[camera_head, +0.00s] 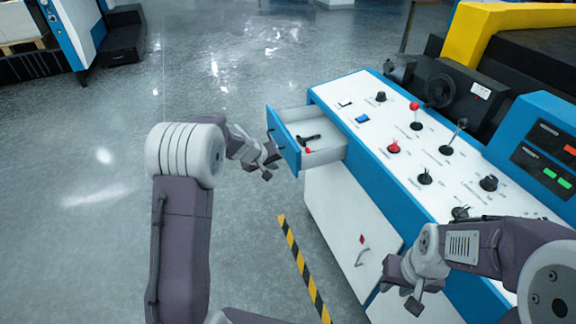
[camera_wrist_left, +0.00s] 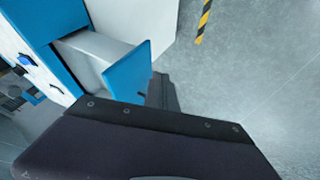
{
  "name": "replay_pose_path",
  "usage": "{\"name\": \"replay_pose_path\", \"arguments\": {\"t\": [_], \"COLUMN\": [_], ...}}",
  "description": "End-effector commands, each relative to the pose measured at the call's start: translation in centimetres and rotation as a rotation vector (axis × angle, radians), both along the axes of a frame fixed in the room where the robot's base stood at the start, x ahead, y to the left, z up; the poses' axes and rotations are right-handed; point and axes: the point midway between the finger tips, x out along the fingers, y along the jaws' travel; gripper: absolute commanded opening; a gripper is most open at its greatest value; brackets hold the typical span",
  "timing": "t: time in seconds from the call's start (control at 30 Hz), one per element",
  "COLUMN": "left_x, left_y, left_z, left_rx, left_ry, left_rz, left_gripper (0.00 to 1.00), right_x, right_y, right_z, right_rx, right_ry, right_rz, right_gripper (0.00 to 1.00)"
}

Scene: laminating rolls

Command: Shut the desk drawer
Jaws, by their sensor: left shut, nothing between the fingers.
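The desk drawer (camera_head: 310,136) is pulled out from the left end of the blue and white control desk (camera_head: 349,95). It has a blue front panel and a white inside, with a small black and red item (camera_head: 309,142) lying in it. In the left wrist view the blue drawer front (camera_wrist_left: 128,73) shows near the middle. My left gripper (camera_head: 270,173) is shut and empty, just to the left of the drawer front in the head view; I cannot tell whether it touches. My right gripper (camera_head: 411,294) hangs low in front of the desk; its fingers are too unclear to read.
The desk top carries several knobs and levers. A cabinet door with a handle (camera_head: 362,257) is below. A yellow and black floor stripe (camera_head: 303,268) runs in front of the desk.

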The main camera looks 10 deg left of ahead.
Motion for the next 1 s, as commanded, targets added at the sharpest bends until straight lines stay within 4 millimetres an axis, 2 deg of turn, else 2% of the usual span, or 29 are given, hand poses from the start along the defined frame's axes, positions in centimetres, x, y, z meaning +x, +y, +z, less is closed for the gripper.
{"name": "replay_pose_path", "arguments": {"t": [0.03, 0.17, 0.2, 0.4, 1.0], "left_x": [0.6, 2.1, 2.6, 3.9, 4.4], "left_y": [-0.2, -0.7, -1.5, -3.5, -4.4], "left_z": [-1.1, -3.2, -2.3, -2.5, -2.6], "left_rx": [0.0, 0.0, 0.0, 0.0, 0.0], "left_ry": [0.003, 0.003, 0.001, 0.001, 0.001], "left_rz": [-0.001, -0.002, -0.004, -0.001, -0.001], "left_gripper": [0.0, 0.0, 0.0, 0.0, 0.0], "right_x": [0.0, 0.0, 0.0, 0.0, 0.0], "right_y": [0.0, 0.0, 0.0, 0.0, 0.0], "right_z": [-0.2, -0.2, 1.0, 2.4, 3.0], "right_rx": [0.0, 0.0, 0.0, 0.0, 0.0], "right_ry": [0.0, 0.0, 0.001, 0.0, 0.0], "right_rz": [0.0, 0.0, 0.0, 0.0, 0.0], "right_gripper": [0.31, 0.31, 0.31, 0.31, 0.31]}}
